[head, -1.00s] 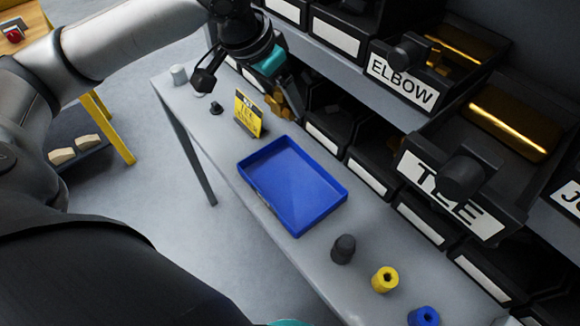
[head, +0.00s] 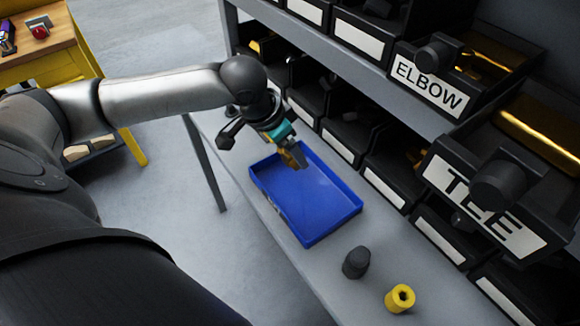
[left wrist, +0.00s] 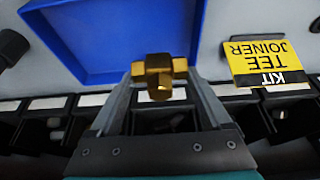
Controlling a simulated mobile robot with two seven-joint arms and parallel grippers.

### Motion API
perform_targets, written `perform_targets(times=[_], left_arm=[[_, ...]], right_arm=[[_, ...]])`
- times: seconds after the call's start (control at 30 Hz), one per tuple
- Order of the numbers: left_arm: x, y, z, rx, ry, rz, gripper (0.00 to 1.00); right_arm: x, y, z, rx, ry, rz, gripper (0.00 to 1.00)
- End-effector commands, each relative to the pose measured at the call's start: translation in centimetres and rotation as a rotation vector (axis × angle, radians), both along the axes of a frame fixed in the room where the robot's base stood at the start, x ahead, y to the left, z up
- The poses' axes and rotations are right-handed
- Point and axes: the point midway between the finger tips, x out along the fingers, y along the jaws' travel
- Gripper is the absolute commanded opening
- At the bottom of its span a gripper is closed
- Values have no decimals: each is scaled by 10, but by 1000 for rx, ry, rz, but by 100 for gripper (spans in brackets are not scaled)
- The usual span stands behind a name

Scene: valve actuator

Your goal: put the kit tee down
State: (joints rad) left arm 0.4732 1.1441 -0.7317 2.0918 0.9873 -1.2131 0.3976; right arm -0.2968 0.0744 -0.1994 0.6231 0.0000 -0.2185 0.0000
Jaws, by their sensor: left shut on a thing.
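The kit tee (left wrist: 158,75) is a brass T-shaped fitting, held between the fingers of my left gripper (left wrist: 163,92) in the left wrist view. In the head view my left gripper (head: 292,155) is over the far end of the blue tray (head: 318,231), with the brass tee small and partly hidden by the fingers. The tray's blue wall (left wrist: 135,77) lies just beyond the tee in the left wrist view. The tee appears to be above the tray, but its height is unclear. My right gripper is not in view.
A yellow card reading KIT TEE JOINER (left wrist: 265,62) stands beside the tray. A dark cylinder (head: 356,263) and a yellow ring-like part (head: 400,298) stand on the grey bench in front. Shelves with ELBOW (head: 430,84) and TEE (head: 480,205) bins line the right side.

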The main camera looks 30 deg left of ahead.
Motion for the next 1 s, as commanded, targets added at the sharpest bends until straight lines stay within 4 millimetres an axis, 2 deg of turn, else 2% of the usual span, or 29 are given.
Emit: perform_targets(times=[0.33,0.77,0.8,0.93,1.0], left_arm=[[-1,0,-52,0,3,1,17],[0,0,-58,-1,0,0,17],[0,0,-59,0,1,0,85],[0,0,-59,0,1,0,100],[0,0,-59,0,1,0,100]], right_arm=[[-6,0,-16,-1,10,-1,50],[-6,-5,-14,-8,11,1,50],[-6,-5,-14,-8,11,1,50],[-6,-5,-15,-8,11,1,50],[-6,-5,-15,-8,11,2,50]])
